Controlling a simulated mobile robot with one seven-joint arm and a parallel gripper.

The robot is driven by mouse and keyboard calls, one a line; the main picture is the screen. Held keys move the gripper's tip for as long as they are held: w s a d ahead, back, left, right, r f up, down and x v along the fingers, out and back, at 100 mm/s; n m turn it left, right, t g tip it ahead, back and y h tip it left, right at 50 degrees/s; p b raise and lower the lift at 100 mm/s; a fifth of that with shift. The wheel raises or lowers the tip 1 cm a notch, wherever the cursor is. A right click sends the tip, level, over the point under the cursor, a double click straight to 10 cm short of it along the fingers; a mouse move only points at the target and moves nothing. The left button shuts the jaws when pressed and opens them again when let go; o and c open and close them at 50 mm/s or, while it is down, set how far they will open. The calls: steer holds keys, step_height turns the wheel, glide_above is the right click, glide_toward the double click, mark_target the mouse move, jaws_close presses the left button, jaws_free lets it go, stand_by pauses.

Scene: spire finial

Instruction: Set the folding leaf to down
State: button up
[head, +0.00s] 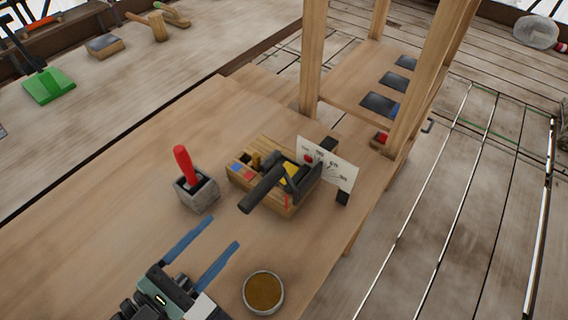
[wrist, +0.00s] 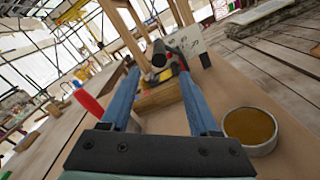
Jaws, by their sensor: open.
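My gripper (head: 223,232) is open and empty over the near part of the wooden table (head: 130,195). Its two blue fingers also show in the wrist view (wrist: 157,78), pointing toward a wooden block. No part is clearly marked as the folding leaf. A flat wooden panel (head: 352,78) lies level between upright posts at the table's far end, with several dark plates on it. It may be the leaf, but I cannot tell. My gripper is well apart from it. Its hinge or support is not clear.
A red-handled tool stands in a grey block (head: 197,194). A tin of brown stuff (head: 263,292) is right of my gripper.

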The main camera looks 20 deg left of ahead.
mark_target(263, 187)
steer(key=p+x, duration=0.1)
steer(key=x, duration=1.2)
steer(key=shift+w, duration=0.15)
jaws_close()
stand_by(1.0)
